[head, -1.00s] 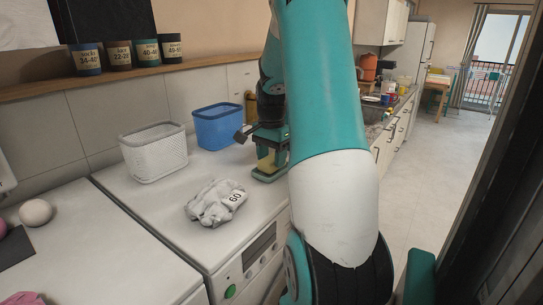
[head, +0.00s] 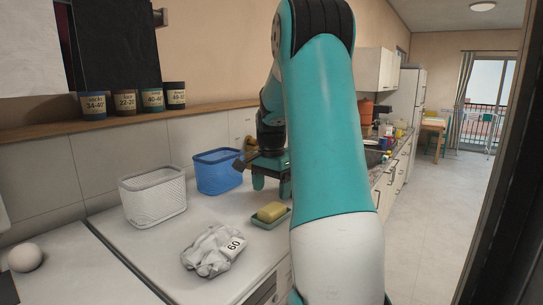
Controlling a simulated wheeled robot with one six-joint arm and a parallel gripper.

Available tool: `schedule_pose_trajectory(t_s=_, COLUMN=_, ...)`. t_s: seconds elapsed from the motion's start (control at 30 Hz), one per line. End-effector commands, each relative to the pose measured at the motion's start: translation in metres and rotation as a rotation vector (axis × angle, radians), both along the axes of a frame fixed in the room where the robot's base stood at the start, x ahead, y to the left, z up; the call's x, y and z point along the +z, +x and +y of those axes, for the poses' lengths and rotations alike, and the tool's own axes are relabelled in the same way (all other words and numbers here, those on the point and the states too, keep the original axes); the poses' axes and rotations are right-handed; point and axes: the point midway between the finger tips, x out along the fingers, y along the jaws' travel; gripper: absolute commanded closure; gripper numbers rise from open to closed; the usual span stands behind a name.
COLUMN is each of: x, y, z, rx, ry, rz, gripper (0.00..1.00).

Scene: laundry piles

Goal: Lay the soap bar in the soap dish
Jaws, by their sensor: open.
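The yellow soap bar (head: 271,211) lies in the green soap dish (head: 270,222) on the white machine top, right of the crumpled cloth. My gripper (head: 270,187) is above and behind the dish, with its teal fingers pointing down and apart. Nothing shows between the fingers, and the gripper is clear of the soap. My arm hides the area just right of the dish.
A white basket (head: 153,196) and a blue basket (head: 217,171) stand at the back. A grey-white cloth tagged 60 (head: 212,251) lies in front. A white ball (head: 25,257) sits at the left. Several labelled pots (head: 125,102) stand on the shelf.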

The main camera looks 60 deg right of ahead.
Motion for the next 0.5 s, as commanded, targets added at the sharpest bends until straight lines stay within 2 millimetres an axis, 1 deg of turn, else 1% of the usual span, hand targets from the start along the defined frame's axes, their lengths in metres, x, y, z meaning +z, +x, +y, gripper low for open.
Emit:
schedule_pose_trajectory(t_s=0.1, x=0.031, y=0.001, z=-0.001, rx=0.000, ry=-0.006, rz=-0.005, gripper=0.18)
schedule_pose_trajectory(t_s=0.3, x=0.081, y=0.000, z=-0.001, rx=0.000, ry=-0.005, rz=-0.004, gripper=0.18)
schedule_pose_trajectory(t_s=0.4, x=0.101, y=0.000, z=0.000, rx=0.000, ry=-0.003, rz=-0.003, gripper=0.18)
schedule_pose_trajectory(t_s=0.5, x=0.115, y=0.000, z=-0.001, rx=0.000, ry=-0.002, rz=-0.002, gripper=0.18)
